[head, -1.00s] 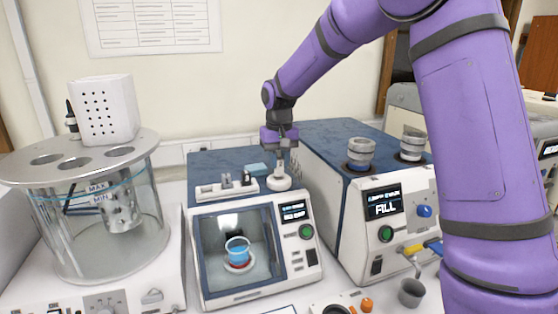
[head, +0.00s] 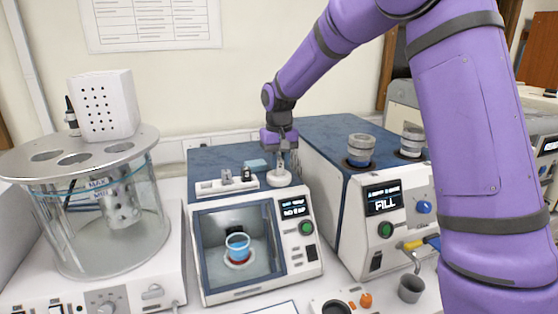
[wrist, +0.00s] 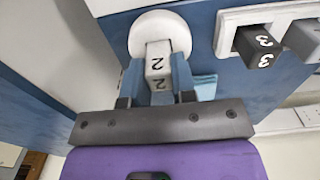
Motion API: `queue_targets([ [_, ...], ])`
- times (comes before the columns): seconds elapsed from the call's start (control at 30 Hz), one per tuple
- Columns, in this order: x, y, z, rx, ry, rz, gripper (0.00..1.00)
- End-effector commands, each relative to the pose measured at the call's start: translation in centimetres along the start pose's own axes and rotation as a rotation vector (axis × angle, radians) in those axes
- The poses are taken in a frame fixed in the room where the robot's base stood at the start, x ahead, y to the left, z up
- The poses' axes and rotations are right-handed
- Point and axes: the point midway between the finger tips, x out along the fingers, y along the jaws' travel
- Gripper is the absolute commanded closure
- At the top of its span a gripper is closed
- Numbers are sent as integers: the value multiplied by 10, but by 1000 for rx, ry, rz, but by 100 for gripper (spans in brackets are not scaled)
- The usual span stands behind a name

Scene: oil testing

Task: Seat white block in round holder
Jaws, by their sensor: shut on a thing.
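A white block marked 2 (wrist: 158,62) is between the two fingers of my gripper (wrist: 155,88), which is shut on it. The round white holder (wrist: 150,20) is right at the block's far end in the wrist view. In the head view the round holder (head: 279,179) sits on top of the blue-topped machine, directly under my gripper (head: 280,151). The block's lower end meets the holder or overlaps it in view. I cannot tell how deep it sits, since the fingers and holder partly hide it.
A white rack (head: 212,188) with dark and grey blocks (wrist: 258,45) stands left of the holder. A light-blue pad (head: 255,165) lies behind. A taller machine (head: 335,150) with metal cups is close on the right. A glass bath (head: 125,240) stands at far left.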

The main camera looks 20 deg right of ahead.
Motion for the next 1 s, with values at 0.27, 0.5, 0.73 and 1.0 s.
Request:
queue_targets([
  [0.27, 4, 0, 0, 0, 0, 0, 98],
  [0.5, 13, 0, 0, 0, -1, 0, 98],
  [0.73, 13, 0, 0, 0, 0, 0, 45],
  [1.0, 12, 0, 0, 0, 1, 0, 45],
])
